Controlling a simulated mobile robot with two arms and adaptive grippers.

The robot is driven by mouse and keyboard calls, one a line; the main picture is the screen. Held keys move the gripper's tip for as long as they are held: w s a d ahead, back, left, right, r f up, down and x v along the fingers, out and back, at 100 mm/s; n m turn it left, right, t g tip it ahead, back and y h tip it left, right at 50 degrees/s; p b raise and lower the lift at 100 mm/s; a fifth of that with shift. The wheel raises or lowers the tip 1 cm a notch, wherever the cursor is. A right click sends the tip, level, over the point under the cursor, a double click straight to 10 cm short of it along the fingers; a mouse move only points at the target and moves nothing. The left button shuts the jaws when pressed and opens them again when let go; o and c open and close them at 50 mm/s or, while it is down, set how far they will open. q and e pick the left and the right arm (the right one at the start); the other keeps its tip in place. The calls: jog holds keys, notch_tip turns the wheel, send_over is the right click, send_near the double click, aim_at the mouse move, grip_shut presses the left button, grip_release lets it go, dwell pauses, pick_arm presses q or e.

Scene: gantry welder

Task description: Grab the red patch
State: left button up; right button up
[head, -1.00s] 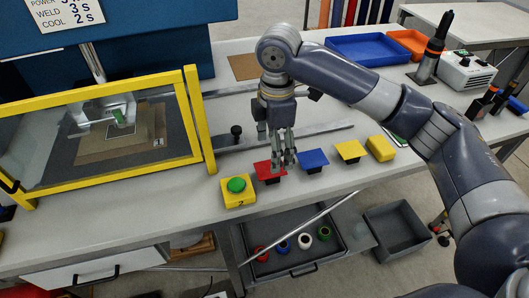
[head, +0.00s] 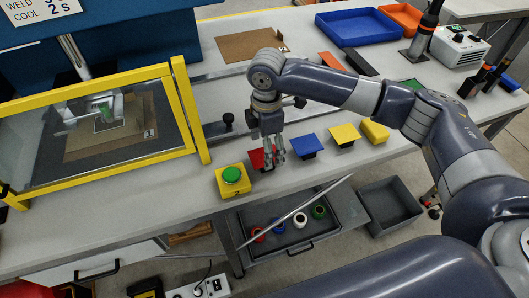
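The red patch (head: 257,158) is a small flat square on a dark base near the front edge of the bench. It sits between the green button box and the blue patch. My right gripper (head: 273,160) points down over it, with its fingers at the patch and hiding part of it. I cannot tell whether the fingers touch or close on it. My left gripper is not in view.
A yellow box with a green button (head: 232,174) stands left of the red patch. A blue patch (head: 305,146), a yellow patch (head: 340,135) and a yellow block (head: 374,131) stand to the right. The yellow-framed guard (head: 190,110) is at left. An open drawer (head: 345,212) lies below.

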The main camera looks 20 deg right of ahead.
jog(key=shift+f, duration=0.6)
pick_arm(q)
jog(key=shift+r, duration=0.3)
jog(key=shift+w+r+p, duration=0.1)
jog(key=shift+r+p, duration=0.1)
jog(key=shift+p, duration=0.2)
pick_arm(e)
jog(key=shift+f, duration=0.15)
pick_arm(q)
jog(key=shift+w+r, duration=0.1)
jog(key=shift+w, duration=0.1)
pick_arm(e)
jog(key=shift+f, duration=0.1)
jog(key=c, duration=0.9)
